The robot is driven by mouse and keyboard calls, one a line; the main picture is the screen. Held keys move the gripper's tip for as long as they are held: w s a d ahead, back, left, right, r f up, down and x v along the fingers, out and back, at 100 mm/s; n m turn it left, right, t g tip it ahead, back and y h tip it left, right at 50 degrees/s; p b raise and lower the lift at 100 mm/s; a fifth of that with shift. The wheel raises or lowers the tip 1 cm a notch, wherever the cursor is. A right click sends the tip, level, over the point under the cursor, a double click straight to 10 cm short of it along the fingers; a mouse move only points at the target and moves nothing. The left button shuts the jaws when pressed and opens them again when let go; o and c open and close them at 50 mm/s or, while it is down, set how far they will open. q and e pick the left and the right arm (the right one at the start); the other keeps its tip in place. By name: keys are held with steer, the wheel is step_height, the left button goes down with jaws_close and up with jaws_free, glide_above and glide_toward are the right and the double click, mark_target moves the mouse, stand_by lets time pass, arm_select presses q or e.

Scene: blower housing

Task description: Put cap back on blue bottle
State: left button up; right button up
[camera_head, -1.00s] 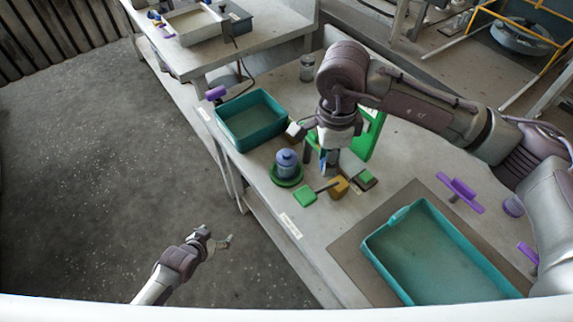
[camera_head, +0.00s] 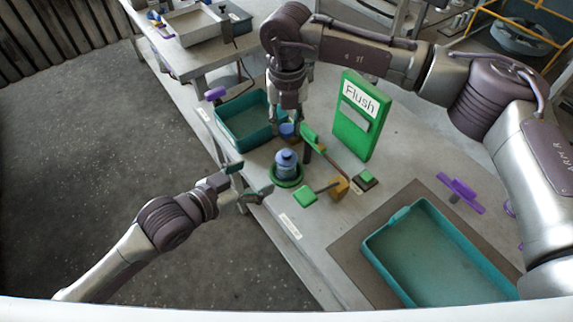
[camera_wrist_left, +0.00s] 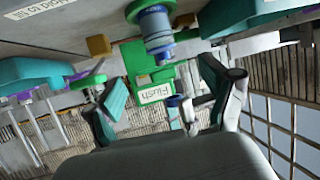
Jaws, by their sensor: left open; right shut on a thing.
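The blue bottle (camera_head: 286,168) stands upright on a round green dish (camera_head: 288,183) near the table's left edge. In the left wrist view the bottle (camera_wrist_left: 155,28) hangs upside down at the top centre. My right gripper (camera_head: 290,122) is shut on the blue cap (camera_head: 287,131), held behind the bottle and apart from it. The cap (camera_wrist_left: 178,101) also shows in the left wrist view. My left gripper (camera_head: 252,188) is open and empty, just left of the bottle at the table edge. Its two fingers (camera_wrist_left: 165,105) frame the sides of the wrist view.
A teal bin (camera_head: 230,138) lies behind the left gripper. A green "Flush" panel (camera_head: 362,125) stands to the right, with a green-and-brown lever fixture (camera_head: 325,155) before it. A large teal tray (camera_head: 405,280) fills the near right.

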arm_select(q)
steer(key=x, duration=1.2)
steer(key=shift+c, duration=0.2)
jaws_close()
arm_select(e)
glide_above(285, 152)
steer(key=shift+d+f, duration=0.15)
steer(key=shift+f, duration=2.35)
